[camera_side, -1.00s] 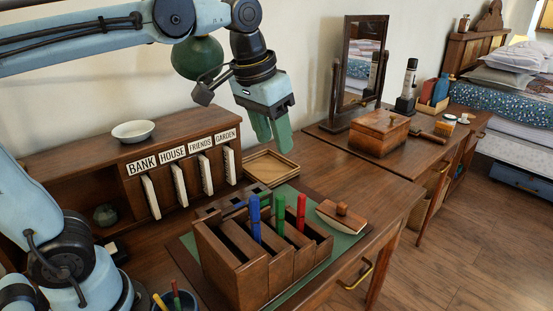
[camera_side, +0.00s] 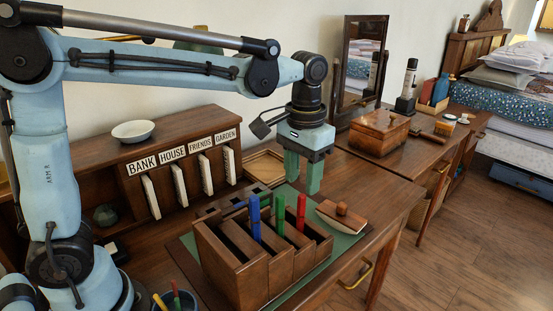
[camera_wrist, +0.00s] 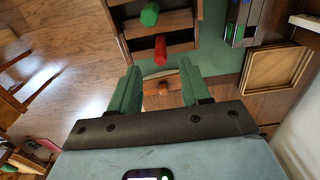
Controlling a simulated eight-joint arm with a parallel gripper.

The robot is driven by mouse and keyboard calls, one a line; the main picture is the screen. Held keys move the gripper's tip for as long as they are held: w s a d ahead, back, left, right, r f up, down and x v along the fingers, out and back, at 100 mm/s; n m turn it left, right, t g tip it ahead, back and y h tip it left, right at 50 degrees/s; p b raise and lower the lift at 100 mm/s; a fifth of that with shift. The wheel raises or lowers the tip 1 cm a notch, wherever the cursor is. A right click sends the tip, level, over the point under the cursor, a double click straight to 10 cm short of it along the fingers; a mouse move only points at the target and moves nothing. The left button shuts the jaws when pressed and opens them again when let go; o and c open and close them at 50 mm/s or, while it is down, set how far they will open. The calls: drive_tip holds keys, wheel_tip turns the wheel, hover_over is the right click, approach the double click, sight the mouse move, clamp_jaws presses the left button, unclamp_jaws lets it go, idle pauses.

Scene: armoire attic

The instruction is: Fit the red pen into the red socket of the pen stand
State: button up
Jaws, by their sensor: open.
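The red pen (camera_side: 301,212) stands upright in the right compartment of a slotted wooden organizer (camera_side: 233,272). Its red end (camera_wrist: 160,50) shows just ahead of my fingers in the wrist view. My gripper (camera_side: 303,182) is open and empty, pointing down above and behind the red pen. Both green fingers (camera_wrist: 158,80) are apart in the wrist view, with no pen between them. A dark rack with blue and green marks (camera_wrist: 241,28), likely the pen stand, lies beyond the organizer; it is partly hidden in the side view, and I cannot make out a red socket.
A blue pen (camera_side: 255,218) and a green pen (camera_side: 280,214) stand left of the red one. A wooden rocker blotter (camera_side: 341,216) sits to the right on the green mat. A shallow wooden tray (camera_side: 262,166) lies behind. A cup of pens (camera_side: 168,299) is at front left.

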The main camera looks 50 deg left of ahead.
sight(301, 214)
drive_tip(key=shift+w+f, duration=0.15)
drive_tip(key=shift+f, duration=4.9)
drive_tip(key=shift+c, duration=0.5)
clamp_jaws()
